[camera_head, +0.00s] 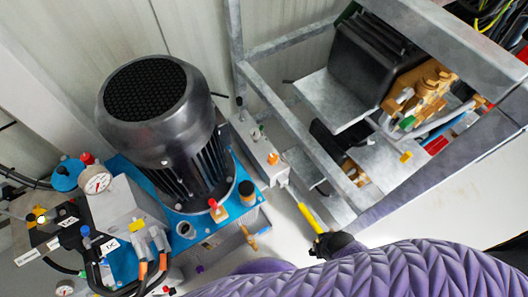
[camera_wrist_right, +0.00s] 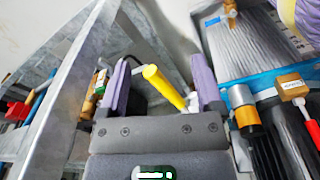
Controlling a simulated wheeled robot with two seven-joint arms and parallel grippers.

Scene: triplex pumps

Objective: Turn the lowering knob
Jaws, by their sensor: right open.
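A motor pump unit on a blue tank (camera_head: 165,200) stands left of centre in the head view. A red knob (camera_head: 217,207) sits on its near side; a red handle by an orange labelled block (camera_wrist_right: 292,86) shows in the right wrist view (camera_wrist_right: 312,133). I cannot tell which part is the lowering knob. A yellow lever handle (camera_head: 311,218) sticks out from a grey box (camera_head: 258,150). My right gripper (camera_head: 325,240) is at its lower end, partly hidden by my purple arm. In the wrist view the yellow handle (camera_wrist_right: 165,87) appears between the open fingers (camera_wrist_right: 162,85). My left gripper is not visible.
A grey metal frame (camera_head: 275,97) with a black and brass pump (camera_head: 385,70) stands at the right. A pressure gauge (camera_head: 96,180), valves and hoses crowd the left. Pale floor is clear around the yellow handle. A white panel wall is behind.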

